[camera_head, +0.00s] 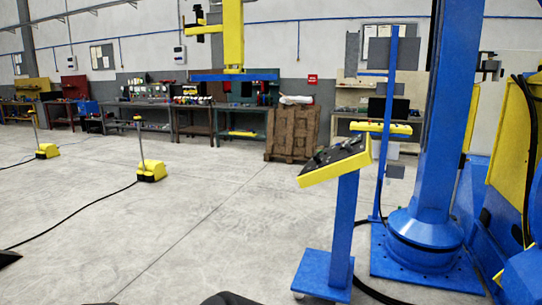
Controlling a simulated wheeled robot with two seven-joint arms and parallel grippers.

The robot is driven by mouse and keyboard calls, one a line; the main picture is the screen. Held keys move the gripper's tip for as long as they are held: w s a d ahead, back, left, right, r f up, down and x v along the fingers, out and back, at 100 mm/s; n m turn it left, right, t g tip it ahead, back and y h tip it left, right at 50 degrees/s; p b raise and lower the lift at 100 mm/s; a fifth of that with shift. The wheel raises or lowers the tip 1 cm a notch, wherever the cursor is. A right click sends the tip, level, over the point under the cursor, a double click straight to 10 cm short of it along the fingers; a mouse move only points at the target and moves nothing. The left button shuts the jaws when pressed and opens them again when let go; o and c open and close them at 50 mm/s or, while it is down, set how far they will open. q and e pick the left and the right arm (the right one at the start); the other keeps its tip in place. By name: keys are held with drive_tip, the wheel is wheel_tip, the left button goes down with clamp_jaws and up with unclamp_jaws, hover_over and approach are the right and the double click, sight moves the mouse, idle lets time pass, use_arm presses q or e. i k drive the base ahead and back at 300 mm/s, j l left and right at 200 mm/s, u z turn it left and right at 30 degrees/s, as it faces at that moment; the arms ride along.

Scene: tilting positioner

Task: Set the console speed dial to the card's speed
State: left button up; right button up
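The console (328,174) is a yellow sloped box with a dark top panel, on a blue pedestal (340,232) right of centre. Its top is seen at a shallow angle. Small controls show on it, but I cannot tell which is the speed dial or where it points. I cannot make out a readable speed card. Grey plates (393,52) hang on a thin blue post behind the console, with no legible writing. Neither of my grippers is in view.
A thick blue column (433,130) on a round base stands right of the console, with blue and yellow machinery beyond. Yellow foot pedals (151,171) with cables lie on the floor at left. Workbenches and a brown pallet stack (292,132) line the back. The middle floor is open.

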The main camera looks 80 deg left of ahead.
sight(316, 158)
drive_tip(key=u, duration=2.3)
drive_tip(key=i+l, duration=0.15)
drive_tip(key=i, duration=0.35)
drive_tip(key=i+l+u, duration=0.1)
drive_tip(key=i, duration=0.4)
drive_tip(key=i+l+u, duration=0.1)
drive_tip(key=i+l, duration=0.15)
drive_tip(key=i, duration=0.25)
